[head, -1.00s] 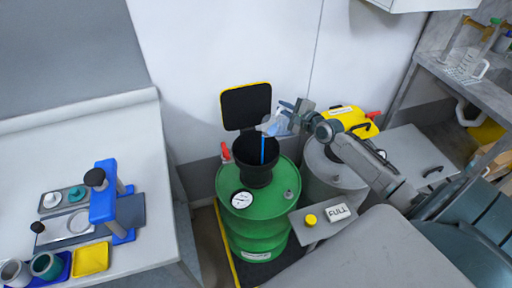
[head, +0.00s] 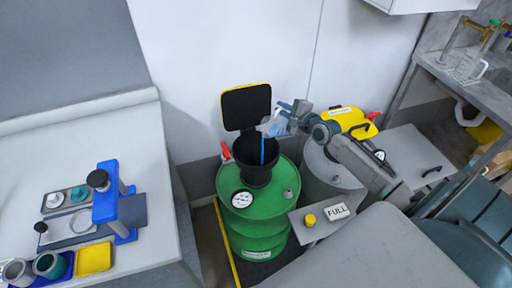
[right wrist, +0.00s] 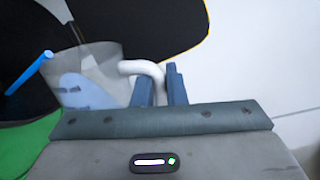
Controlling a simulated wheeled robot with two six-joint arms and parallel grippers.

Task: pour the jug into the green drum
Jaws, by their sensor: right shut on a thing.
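The jug (head: 274,126) is clear, with a white handle (right wrist: 143,69) and some blue liquid (right wrist: 82,90) inside. My right gripper (head: 290,112) is shut on the handle; in the right wrist view its fingers (right wrist: 161,84) are around it. The jug is tilted above the green drum (head: 258,213). A blue stream (head: 263,151) runs from its lip down into the black funnel (head: 256,176) on the drum's top. The funnel's yellow-edged black lid (head: 246,106) stands open behind. My left gripper is not in view.
A grey drum (head: 328,172) with a yellow container (head: 348,118) stands to the right. A round gauge (head: 242,200) is on the green drum. A FULL sign (head: 337,211) and yellow button (head: 310,220) are in front. A white bench (head: 150,150) is at left.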

